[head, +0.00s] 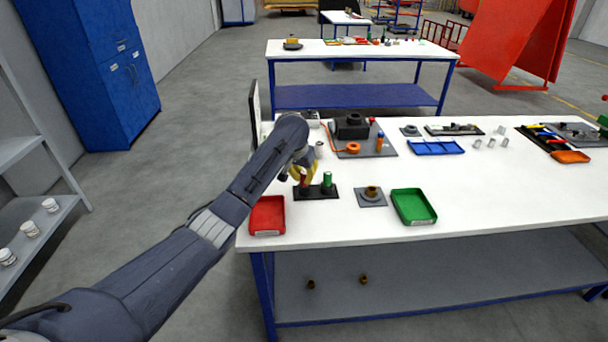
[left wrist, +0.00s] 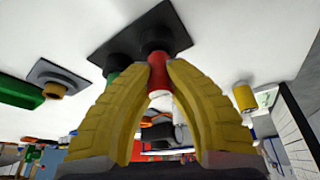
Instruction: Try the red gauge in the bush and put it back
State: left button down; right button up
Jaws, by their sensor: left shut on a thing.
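The red gauge (head: 303,179) is at the left end of a black stand (head: 317,194), with the green gauge (head: 327,180) upright at the right end. My left gripper (head: 301,170) has its yellow fingers closed around the red gauge, which also shows between the fingertips in the left wrist view (left wrist: 157,72). The gauge's far end meets the stand in that view; I cannot tell how deep it sits. The brown bush (head: 372,191) rests on a grey plate right of the stand and shows in the left wrist view (left wrist: 53,90). My right gripper is not in view.
A red tray (head: 267,229) lies left of the stand and a green tray (head: 414,219) right of the bush. Behind are a grey board with a black block (head: 352,127) and a blue tray (head: 436,148). The table front at right is clear.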

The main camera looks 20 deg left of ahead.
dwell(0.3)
pick_arm(q)
jog(key=c, duration=1.3)
grip_release()
jog(key=shift+r, duration=0.1)
jog(key=v, duration=1.1)
jog(key=shift+r, duration=0.35)
jog(key=shift+s, duration=0.15)
